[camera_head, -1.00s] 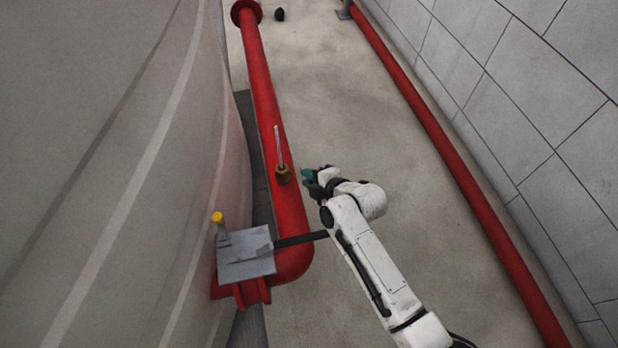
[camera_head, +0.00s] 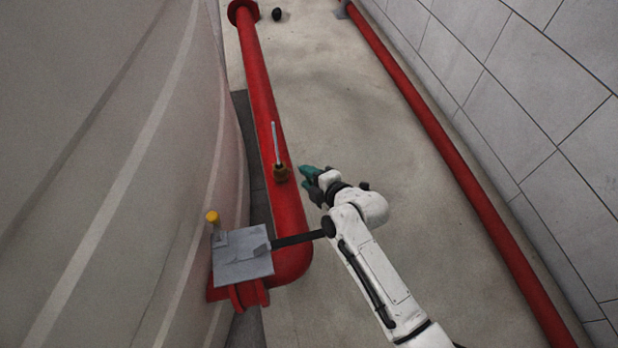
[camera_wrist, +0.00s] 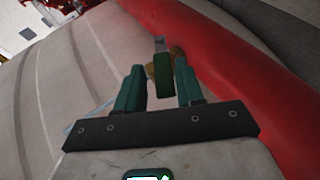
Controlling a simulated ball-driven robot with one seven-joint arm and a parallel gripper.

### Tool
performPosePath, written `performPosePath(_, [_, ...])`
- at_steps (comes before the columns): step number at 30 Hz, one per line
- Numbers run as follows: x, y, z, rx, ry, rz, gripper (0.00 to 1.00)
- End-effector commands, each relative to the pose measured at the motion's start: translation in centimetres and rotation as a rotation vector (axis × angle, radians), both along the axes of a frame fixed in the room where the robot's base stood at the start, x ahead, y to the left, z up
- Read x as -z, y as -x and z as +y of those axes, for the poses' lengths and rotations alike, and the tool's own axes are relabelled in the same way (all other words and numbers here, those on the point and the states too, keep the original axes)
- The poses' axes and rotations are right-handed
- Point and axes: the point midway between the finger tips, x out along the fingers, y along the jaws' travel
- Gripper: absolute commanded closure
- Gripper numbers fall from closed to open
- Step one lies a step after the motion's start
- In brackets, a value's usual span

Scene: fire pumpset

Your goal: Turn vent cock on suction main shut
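The vent cock sits on the red suction main (camera_head: 256,75). It has a brass body (camera_head: 280,173) and a thin silver lever (camera_head: 276,140) that extends toward the top of the head view. My gripper (camera_head: 305,172), with teal fingers, is just right of the brass body and looks apart from it. In the wrist view my gripper (camera_wrist: 162,70) is open, its fingers well apart. The brass body (camera_wrist: 178,56) and a silver piece (camera_wrist: 160,44) show beyond the fingertips. A dark green block (camera_wrist: 164,78) shows between the fingers; I cannot tell what it belongs to.
A large grey curved tank (camera_head: 110,150) stands close on the left. A grey plate (camera_head: 240,258) and a yellow-topped post (camera_head: 212,217) are near the pipe's lower bend. Another red pipe (camera_head: 440,150) runs along the tiled wall (camera_head: 560,120). The floor between (camera_head: 350,90) is clear.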

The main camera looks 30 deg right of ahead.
Motion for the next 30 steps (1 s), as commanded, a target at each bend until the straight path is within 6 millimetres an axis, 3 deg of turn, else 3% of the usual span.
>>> performPosePath(13, [-0.4,0.9,0.1,-0.002,-0.003,0.004,0.54])
performPosePath(24, [-3.6,6.8,-0.7,-0.001,-0.001,0.005,0.54])
performPosePath(30, [-4.6,9.0,-1.1,-0.001,-0.001,0.004,0.54])
